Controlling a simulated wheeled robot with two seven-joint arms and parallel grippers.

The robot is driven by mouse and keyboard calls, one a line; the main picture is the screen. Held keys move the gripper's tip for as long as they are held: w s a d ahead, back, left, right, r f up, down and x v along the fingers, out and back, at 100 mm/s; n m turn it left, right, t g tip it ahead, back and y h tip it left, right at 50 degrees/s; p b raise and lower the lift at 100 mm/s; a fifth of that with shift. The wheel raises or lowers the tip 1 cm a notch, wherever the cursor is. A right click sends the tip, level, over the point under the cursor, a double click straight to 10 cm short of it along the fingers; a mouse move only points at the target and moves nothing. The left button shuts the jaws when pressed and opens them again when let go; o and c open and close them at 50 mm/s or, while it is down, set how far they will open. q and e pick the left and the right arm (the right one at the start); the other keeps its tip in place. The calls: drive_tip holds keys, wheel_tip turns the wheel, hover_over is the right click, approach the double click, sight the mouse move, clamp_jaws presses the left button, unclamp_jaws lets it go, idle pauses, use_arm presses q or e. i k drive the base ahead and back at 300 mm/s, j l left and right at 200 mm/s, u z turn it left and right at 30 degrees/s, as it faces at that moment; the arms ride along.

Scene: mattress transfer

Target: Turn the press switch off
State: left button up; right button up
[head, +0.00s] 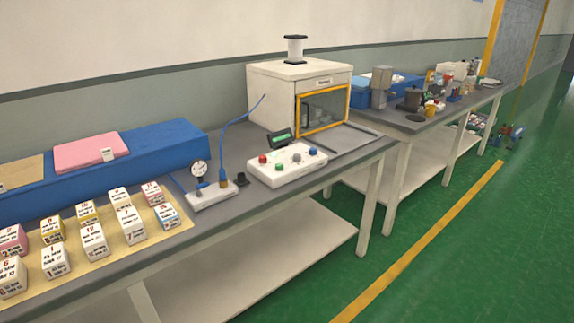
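A white control box (286,166) lies on the grey table, in front of a white boxy machine (276,99). The box has a red button (262,159), a green button (279,167), a grey knob (297,157) and a blue button (313,151) on top. A small dark display with a green screen (280,140) stands at its back edge. I cannot tell which control is the press switch or whether it is on. Neither of my grippers is in view.
Left of the control box stands a small gauge unit (212,194) with a blue cable to the machine. Labelled blocks (93,240) fill a tan board at the left, before a blue mattress-like block (110,172). Another cluttered table stands right. The green floor (470,235) in front is clear.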

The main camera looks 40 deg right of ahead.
sight(263, 159)
drive_tip(key=i+l+z, duration=0.1)
drive_tip(key=i+l, duration=0.6)
drive_tip(key=l, duration=0.1)
